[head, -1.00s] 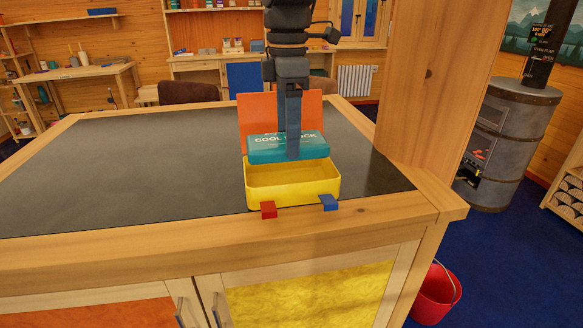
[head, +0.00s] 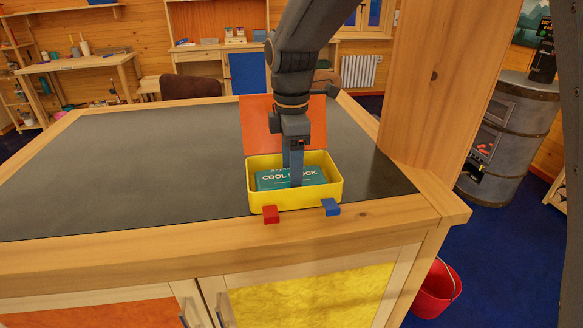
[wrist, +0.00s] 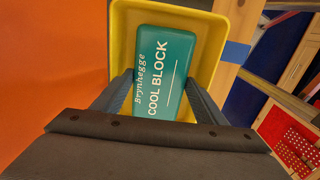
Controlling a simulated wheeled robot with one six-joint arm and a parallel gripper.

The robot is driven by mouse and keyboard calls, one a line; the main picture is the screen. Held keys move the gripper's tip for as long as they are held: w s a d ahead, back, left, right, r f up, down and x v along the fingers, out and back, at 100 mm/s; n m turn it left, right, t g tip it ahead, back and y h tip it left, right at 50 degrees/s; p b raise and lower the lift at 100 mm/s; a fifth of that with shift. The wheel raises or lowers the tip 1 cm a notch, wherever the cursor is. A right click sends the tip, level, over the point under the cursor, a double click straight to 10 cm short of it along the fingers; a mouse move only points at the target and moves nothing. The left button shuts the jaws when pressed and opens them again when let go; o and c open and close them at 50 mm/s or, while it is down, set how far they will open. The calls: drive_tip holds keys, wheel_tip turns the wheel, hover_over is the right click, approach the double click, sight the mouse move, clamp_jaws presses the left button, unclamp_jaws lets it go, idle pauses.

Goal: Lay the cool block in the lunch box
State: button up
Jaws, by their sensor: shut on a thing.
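The teal cool block (head: 270,181) is down inside the yellow lunch box (head: 297,201), lying flat, its top below the rim. It also shows in the wrist view (wrist: 165,72), lettered "COOL BLOCK", with the box's yellow wall (wrist: 121,50) around it. My gripper (head: 296,183) reaches down into the box and is shut on the block across its width. Whether the block's underside touches the box floor is hidden. The orange lid (head: 258,128) stands open at the back. A red latch (head: 271,214) and a blue latch (head: 331,207) hang open at the front.
The box stands near the front edge of the dark countertop (head: 150,165), beside a thick wooden post (head: 428,90) on the right. The counter to the left is bare. A red bucket (head: 434,290) stands on the blue floor at the lower right.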

drive_tip(key=shift+f, duration=0.1)
drive_tip(key=o, duration=1.1)
wheel_tip(320, 180, up, 12)
drive_tip(key=b, duration=0.3)
drive_tip(key=shift+s, duration=0.1)
